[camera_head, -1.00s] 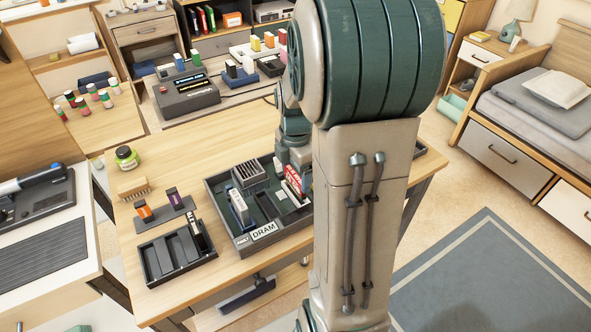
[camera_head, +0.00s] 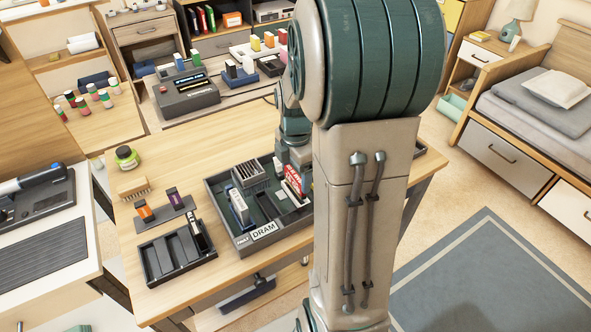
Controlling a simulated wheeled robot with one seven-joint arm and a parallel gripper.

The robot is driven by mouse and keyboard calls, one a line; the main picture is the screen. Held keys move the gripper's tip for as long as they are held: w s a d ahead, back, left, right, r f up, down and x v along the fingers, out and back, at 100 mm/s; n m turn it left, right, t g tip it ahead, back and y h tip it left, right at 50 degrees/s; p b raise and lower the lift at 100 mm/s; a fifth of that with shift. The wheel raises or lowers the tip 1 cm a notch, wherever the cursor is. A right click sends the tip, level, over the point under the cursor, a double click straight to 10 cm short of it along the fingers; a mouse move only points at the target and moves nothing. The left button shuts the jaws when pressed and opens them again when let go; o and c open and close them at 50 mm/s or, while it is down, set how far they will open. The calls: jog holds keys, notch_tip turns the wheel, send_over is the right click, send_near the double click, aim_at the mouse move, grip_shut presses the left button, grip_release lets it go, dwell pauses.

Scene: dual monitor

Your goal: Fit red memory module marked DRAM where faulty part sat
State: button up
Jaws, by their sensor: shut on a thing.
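The red memory module (camera_head: 293,175), with white lettering too small to read surely, stands upright at the right part of the dark board tray (camera_head: 215,208). My gripper (camera_head: 301,168) is shut on it, at its top; my arm hides much of the fingers. I cannot tell whether the module's lower edge is in a slot or just above it. A blue and white module (camera_head: 240,208) stands in the tray's left part. A grey finned block (camera_head: 249,174) sits behind it.
A black slotted tray (camera_head: 160,270) holds a dark module with a white label (camera_head: 196,233). A small rack (camera_head: 165,217) holds an orange and a purple piece. A brush (camera_head: 135,189) and a jar (camera_head: 126,157) stand at the left. The table's front-left strip is clear.

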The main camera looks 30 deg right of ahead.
aim_at(296, 175)
jog(key=shift+f+b, duration=1.1)
jog(key=shift+f, duration=0.4)
jog(key=o, duration=1)
jog(key=shift+r+p, duration=1.05)
jog(key=shift+r, duration=5.9)
jog(key=shift+a, duration=0.1)
